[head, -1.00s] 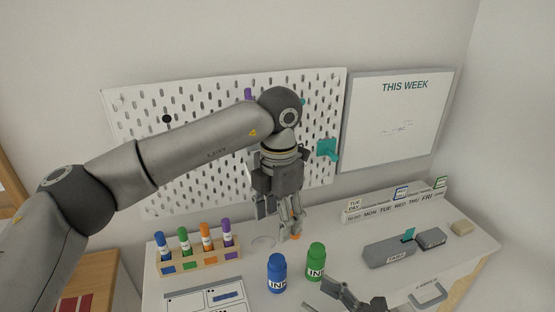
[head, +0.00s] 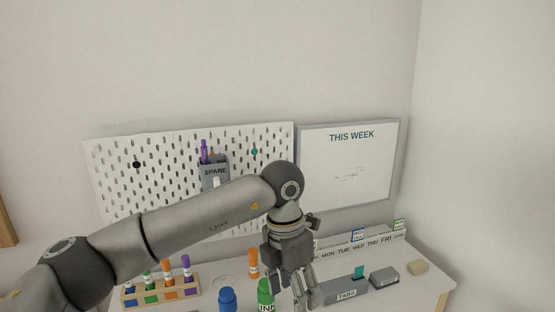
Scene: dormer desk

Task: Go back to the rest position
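My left gripper (head: 303,294) points down over the desk (head: 415,292), its fingers parted with nothing seen between them. Its tips are near the lower picture edge, just right of the green ink bottle (head: 265,291). An orange marker (head: 253,264) stands upright on the desk, left of the gripper and apart from it. My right gripper is out of view.
A wooden rack (head: 196,284) of colored markers and a blue ink bottle (head: 228,298) stand left. The grey tabs box (head: 344,291), a dark grey block (head: 384,278) and the day strip (head: 375,244) are right. A SPARE holder (head: 214,172) hangs on the pegboard (head: 110,168).

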